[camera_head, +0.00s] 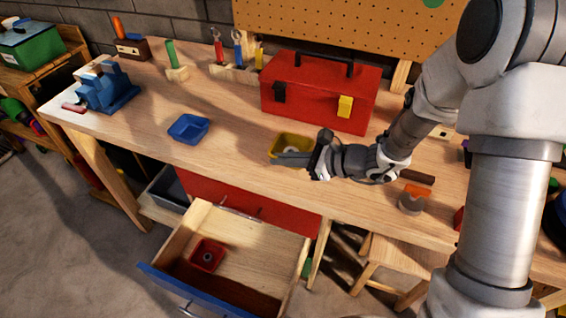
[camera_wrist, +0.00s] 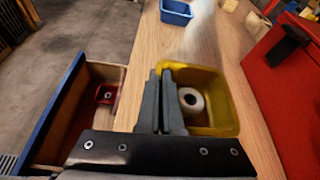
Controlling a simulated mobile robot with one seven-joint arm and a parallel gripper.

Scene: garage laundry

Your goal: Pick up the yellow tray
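The yellow tray (camera_head: 283,140) is on the workbench in front of the red toolbox, with a white ring-shaped item inside it. It also shows in the wrist view (camera_wrist: 225,105), with the white roll-like item (camera_wrist: 191,102) inside. My gripper (camera_head: 280,160) is at the tray's near side. In the wrist view my gripper's fingers (camera_wrist: 161,78) lie close together along the tray's left wall, one on each side of it as far as I can see. They hide most of that wall. I cannot tell whether the tray is lifted off the bench.
The red toolbox (camera_head: 318,92) stands just behind the tray. A blue tray (camera_head: 188,129) sits to its left, with free bench between. Below, an open drawer (camera_head: 250,240) juts out with a red tray (camera_head: 207,256) inside. A blue vise (camera_head: 107,90) is at the far left.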

